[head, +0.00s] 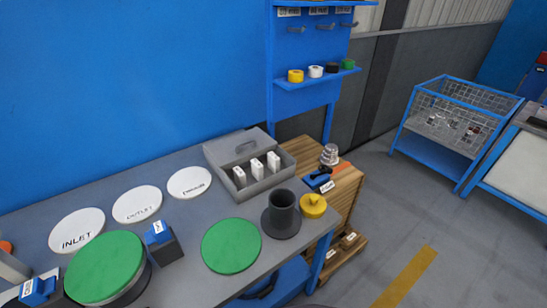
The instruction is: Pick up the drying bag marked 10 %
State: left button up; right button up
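Three small white upright packets stand in a row in an open grey box (223,193) on the workbench: a left one (239,177), a middle one (257,169) and a right one (273,162). They look like the drying bags. Their markings are too small to read, so I cannot tell which is marked 10 %. The box's lid is raised at the back, with a dark handle on it. Neither of my grippers can be made out in the head view.
A dark flanged cylinder (282,214), a yellow cap (313,206) and a green disc (231,246) lie in front of the box. White discs, including INLET (76,230), and a larger green-topped round part (105,266) are at left. A blue shelf rack (318,80) stands behind.

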aim_at(272, 160)
jog(key=l+u, duration=0.2)
jog(key=l, duration=0.4)
jog(key=i+l+u, duration=0.15)
jog(key=l, duration=0.5)
jog(key=l+u, duration=0.2)
jog(key=l, duration=0.4)
jog(key=k+l+u, duration=0.15)
jog(key=l, duration=0.45)
jog(key=l+u, duration=0.2)
jog(key=l, duration=0.45)
jog(key=k+l+u, duration=0.15)
jog(key=l, duration=0.45)
